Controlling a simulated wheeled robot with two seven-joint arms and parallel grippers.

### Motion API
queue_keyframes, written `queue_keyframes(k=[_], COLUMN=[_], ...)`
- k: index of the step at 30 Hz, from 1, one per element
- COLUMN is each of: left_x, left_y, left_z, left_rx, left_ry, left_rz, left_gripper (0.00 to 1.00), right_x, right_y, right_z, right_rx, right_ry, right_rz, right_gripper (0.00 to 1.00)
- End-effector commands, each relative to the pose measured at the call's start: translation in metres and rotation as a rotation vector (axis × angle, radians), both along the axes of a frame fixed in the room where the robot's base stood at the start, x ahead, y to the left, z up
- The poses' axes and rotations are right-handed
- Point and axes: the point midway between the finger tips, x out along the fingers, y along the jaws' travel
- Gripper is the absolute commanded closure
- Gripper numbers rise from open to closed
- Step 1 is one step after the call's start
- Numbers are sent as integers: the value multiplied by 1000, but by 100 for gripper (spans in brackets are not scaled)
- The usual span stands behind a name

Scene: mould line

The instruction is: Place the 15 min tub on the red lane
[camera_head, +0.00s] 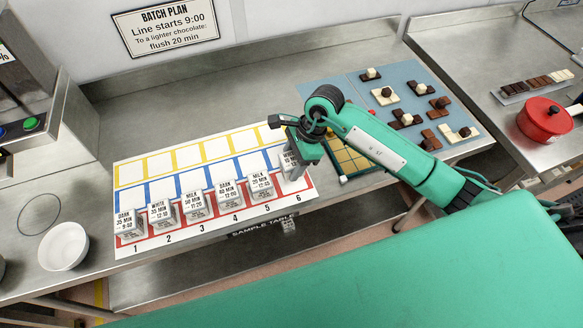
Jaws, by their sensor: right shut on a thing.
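The board (126,250) has yellow, blue and red rows of cells with columns numbered 1 to 6. My right gripper (302,160) is at column 6, shut on a white tub (289,161). Its label seems to start with "WHITE"; the minutes are hidden or too small to read. Tubs labelled dark, white and milk, such as the one at column 1 (129,226), stand in the red row at columns 1 to 5. My left gripper is out of view.
A yellow gridded tray (348,160) lies close to the right of the gripper. Beyond are a blue-grey mat (393,78) with chocolate pieces and a red pot (543,120). A white bowl (63,247) stands left of the board. The yellow and blue rows look empty.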

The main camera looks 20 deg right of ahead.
Motion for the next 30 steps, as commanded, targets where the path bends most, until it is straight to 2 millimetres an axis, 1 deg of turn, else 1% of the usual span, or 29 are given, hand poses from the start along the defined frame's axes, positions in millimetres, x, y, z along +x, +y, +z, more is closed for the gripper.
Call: queue_keyframes(k=[1, 8, 12, 15, 22, 26, 27, 29, 30], left_x=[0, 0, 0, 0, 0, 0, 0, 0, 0], left_y=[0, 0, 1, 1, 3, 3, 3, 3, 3], left_z=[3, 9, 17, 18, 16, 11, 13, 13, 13], left_rx=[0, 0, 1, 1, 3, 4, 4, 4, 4], left_ry=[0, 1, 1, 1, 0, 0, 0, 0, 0], left_rz=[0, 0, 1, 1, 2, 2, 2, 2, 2], left_gripper=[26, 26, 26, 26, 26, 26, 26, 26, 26], right_x=[0, 0, 0, 0, 1, 1, 1, 0, 0], right_y=[1, 1, 1, 0, 0, 0, 0, 0, 0], right_z=[-3, -20, -42, -51, -53, -57, -55, -55, -55], right_rx=[3, 2, 3, 2, 1, 1, 1, 1, 1], right_ry=[0, 2, 3, -1, -2, -3, -2, -1, -1], right_rz=[-1, -1, -2, 0, 0, 1, 0, 1, 1], right_gripper=[73, 73, 73, 73, 73, 73, 40, 28, 26])
